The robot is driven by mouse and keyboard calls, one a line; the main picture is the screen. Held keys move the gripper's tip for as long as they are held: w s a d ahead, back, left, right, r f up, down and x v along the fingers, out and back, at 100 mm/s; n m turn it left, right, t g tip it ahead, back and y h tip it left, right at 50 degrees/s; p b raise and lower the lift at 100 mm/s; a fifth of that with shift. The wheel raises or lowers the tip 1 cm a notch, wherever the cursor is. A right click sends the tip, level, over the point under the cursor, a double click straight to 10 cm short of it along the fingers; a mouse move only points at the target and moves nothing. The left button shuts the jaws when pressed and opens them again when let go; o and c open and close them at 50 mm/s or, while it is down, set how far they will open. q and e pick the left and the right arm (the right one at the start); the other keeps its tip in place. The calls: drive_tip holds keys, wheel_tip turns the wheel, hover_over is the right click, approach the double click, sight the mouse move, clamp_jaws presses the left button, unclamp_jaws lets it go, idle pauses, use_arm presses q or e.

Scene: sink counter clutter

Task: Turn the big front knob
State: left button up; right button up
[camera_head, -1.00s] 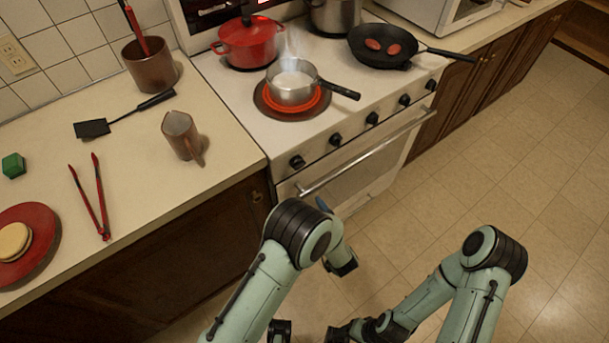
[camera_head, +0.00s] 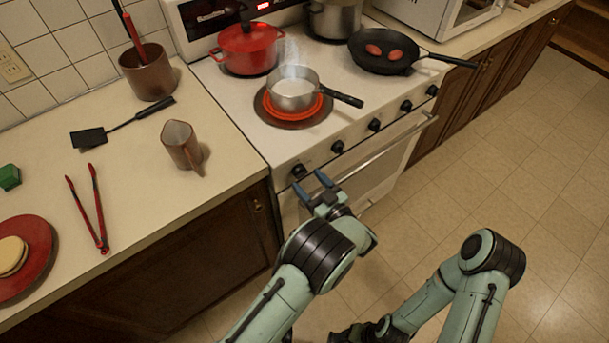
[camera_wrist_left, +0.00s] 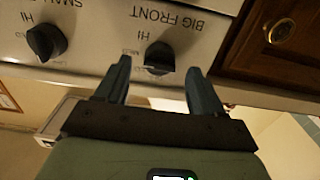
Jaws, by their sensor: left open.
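The big front knob (camera_head: 298,171) is the leftmost black knob on the stove's white front panel. In the left wrist view the knob (camera_wrist_left: 158,58) sits under an upside-down "BIG FRONT" label. My left gripper (camera_head: 311,185) is open, just in front of and below the knob. In the left wrist view the gripper (camera_wrist_left: 160,70) has one finger on each side of the knob, with gaps showing. Contact cannot be told. The front burner (camera_head: 292,112) glows red under a steaming saucepan (camera_head: 294,92).
A second knob (camera_wrist_left: 46,41) is beside it in the wrist view. The oven handle (camera_head: 385,150) runs below the knobs. The saucepan's handle (camera_head: 343,99) juts right. The wooden counter front (camera_head: 200,255) is left of the stove. The floor to the right is clear.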

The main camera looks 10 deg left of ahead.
sight(300, 172)
use_arm(q)
drive_tip(key=shift+x, duration=1.4)
use_arm(e)
drive_tip(key=shift+r, duration=0.15)
